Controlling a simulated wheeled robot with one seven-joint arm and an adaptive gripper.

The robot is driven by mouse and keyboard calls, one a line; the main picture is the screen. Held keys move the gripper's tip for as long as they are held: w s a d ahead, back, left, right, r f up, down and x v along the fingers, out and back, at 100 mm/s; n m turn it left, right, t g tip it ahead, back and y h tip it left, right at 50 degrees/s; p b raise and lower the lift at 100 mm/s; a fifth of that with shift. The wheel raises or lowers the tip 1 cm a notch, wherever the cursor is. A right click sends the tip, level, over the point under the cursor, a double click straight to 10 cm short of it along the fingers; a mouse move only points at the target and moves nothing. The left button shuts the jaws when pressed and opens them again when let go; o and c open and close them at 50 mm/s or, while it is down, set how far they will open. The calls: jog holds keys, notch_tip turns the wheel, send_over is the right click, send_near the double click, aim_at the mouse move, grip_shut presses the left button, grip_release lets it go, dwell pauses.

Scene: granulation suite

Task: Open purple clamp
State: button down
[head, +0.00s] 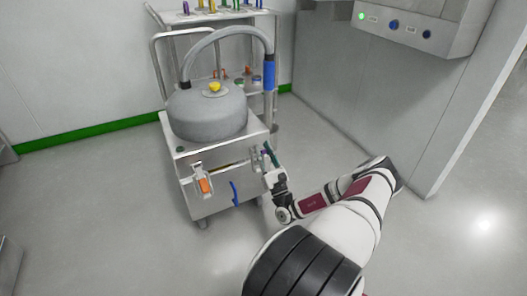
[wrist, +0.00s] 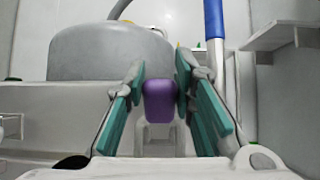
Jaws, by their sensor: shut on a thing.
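The purple clamp (wrist: 159,101) shows in the middle of the wrist view as a purple block, with pale metal below it. My gripper (wrist: 160,92) has its two teal-padded fingers on either side of the purple block, shut on it. In the head view my gripper (head: 268,160) is at the right front edge of the steel cart (head: 222,199). There the clamp is mostly hidden by my fingers. A grey domed vessel (head: 206,115) sits on top of the cart, and it also shows behind the clamp in the wrist view (wrist: 108,52).
The cart's front has an orange-handled latch (head: 205,185) and a blue handle (head: 234,192). A hose with a blue cuff (head: 269,73) rises beside the vessel. Behind stands a shelf trolley (head: 222,13) with coloured items. A control box (head: 420,22) hangs at right. The floor in front is clear.

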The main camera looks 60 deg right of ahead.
jog(key=c, duration=1.3)
grip_release()
jog(key=v, duration=1.2)
